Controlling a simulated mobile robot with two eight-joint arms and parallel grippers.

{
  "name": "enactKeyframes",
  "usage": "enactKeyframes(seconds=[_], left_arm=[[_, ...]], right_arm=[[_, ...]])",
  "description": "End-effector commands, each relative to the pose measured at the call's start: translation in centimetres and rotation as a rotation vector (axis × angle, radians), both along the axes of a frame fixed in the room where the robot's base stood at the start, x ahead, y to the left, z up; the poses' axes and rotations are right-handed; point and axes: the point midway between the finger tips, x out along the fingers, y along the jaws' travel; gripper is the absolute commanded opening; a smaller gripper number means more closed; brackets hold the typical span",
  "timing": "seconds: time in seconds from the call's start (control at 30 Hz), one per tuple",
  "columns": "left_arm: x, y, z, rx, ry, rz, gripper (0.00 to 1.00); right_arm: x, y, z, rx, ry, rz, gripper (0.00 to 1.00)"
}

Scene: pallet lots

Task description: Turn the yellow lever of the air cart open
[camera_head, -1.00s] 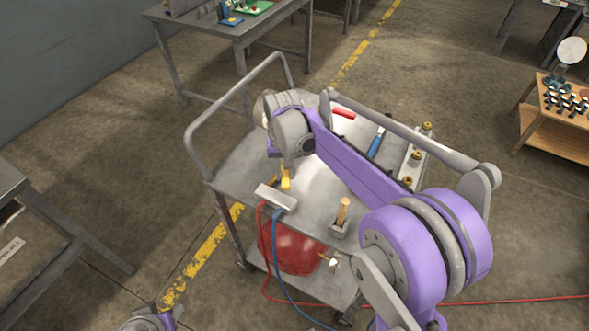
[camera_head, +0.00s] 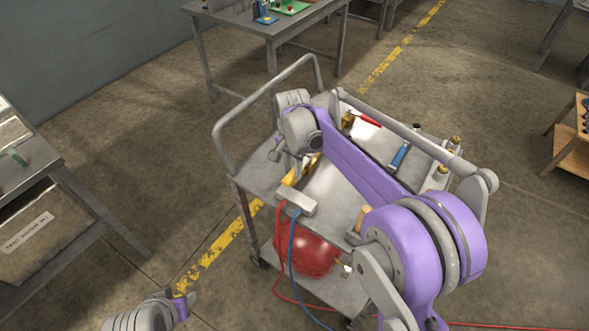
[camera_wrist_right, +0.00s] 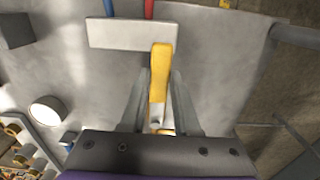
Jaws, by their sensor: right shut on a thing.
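The air cart (camera_head: 262,178) is a grey metal trolley with a tube handle. A pale valve block (camera_head: 296,197) with a red and a blue hose sits on its top near the left front edge. The yellow lever (camera_head: 289,179) stands out from this block, partly hidden by my right gripper (camera_head: 299,168). In the right wrist view the lever (camera_wrist_right: 158,78) runs from the block (camera_wrist_right: 130,34) down between both fingers of my right gripper (camera_wrist_right: 158,100), which is shut on it, roughly at right angles to the block. Of my left arm only a grey and purple part shows, bottom left.
A red tank (camera_head: 306,255) sits on the lower shelf. A blue-handled tool (camera_head: 399,156), a red-handled tool (camera_head: 370,119) and brass fittings (camera_head: 442,172) lie on the cart's right half. A workbench (camera_head: 40,172) stands left, another table (camera_head: 262,27) behind. Open floor lies between.

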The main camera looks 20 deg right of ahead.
Motion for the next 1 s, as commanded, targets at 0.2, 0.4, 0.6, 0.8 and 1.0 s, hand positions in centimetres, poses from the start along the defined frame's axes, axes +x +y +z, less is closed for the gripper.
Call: enactKeyframes(seconds=[0.2,0.4,0.6,0.8,1.0], left_arm=[[0.0,0.0,0.0,0.0,0.0,0.0,0.5],[0.0,0.0,0.0,0.0,0.0,0.0,0.5],[0.0,0.0,0.0,0.0,0.0,0.0,0.5],[0.0,0.0,0.0,0.0,0.0,0.0,0.5],[0.0,0.0,0.2,0.0,-0.001,0.0,0.5]], right_arm=[[0.1,0.1,0.0,0.002,-0.002,-0.006,0.0],[0.1,0.1,0.0,0.002,-0.004,-0.005,0.37],[0.1,0.1,0.0,0.001,-0.002,-0.004,0.6],[0.1,0.0,0.0,0.001,-0.002,-0.004,0.6],[0.1,0.0,1.7,0.001,-0.002,-0.004,0.6]])
